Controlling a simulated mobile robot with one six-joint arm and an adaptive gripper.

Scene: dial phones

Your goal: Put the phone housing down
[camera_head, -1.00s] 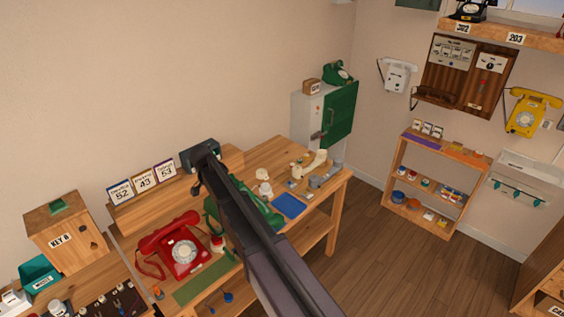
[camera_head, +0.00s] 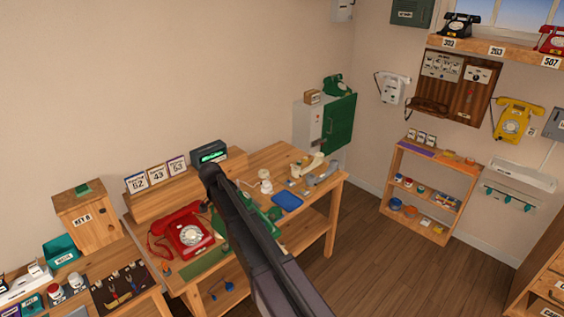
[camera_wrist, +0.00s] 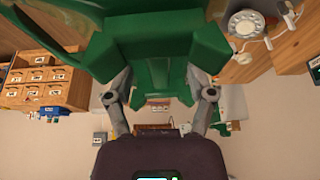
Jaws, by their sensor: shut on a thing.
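The green phone housing (camera_wrist: 155,48) fills the upper middle of the wrist view. My gripper (camera_wrist: 160,88) is shut on it, with one grey finger against each side. In the head view, parts of the green housing (camera_head: 270,213) show on both sides of my dark arm, over the wooden workbench (camera_head: 270,157). My arm hides the fingers and the middle of the housing there. I cannot tell whether the housing touches the bench top.
A blue pad (camera_head: 287,201), cream parts (camera_head: 265,184) and a cream handset (camera_head: 307,165) lie to the right. A display box (camera_head: 209,153) stands behind on a wooden riser.

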